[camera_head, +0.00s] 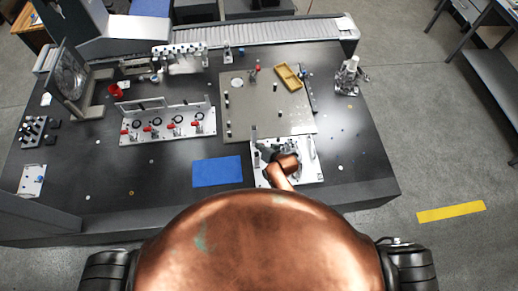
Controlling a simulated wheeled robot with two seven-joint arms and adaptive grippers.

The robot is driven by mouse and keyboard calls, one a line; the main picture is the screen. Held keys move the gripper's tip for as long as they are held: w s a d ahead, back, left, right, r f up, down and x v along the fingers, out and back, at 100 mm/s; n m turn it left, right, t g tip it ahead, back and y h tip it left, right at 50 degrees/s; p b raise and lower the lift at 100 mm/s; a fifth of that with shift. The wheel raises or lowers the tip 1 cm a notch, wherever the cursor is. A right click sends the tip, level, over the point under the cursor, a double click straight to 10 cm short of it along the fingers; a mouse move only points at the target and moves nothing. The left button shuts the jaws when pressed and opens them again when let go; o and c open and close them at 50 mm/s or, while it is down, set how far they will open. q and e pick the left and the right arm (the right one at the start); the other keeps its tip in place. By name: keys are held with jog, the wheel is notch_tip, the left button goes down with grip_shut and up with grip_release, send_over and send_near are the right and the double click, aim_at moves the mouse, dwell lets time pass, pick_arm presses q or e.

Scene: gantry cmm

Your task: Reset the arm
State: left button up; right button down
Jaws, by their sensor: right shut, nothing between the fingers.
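My right gripper (272,150) is small in the view, low over the white fixture plate (310,172) at the front right of the black table. It is shut and empty. My copper arm link hides part of it and part of the plate; I cannot tell whether it touches the plate. My left gripper is not in view.
The black table (120,180) holds a grey plate (270,115) with a yellow tray (288,78), a clamp fixture (170,132) with red knobs, and a blue mat (217,171). A white bottle (347,75) stands at the right. A conveyor (270,30) runs behind.

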jog(key=s+r, duration=0.4)
jog(key=shift+s+a+r, duration=0.2)
jog(key=shift+s+r, duration=0.1)
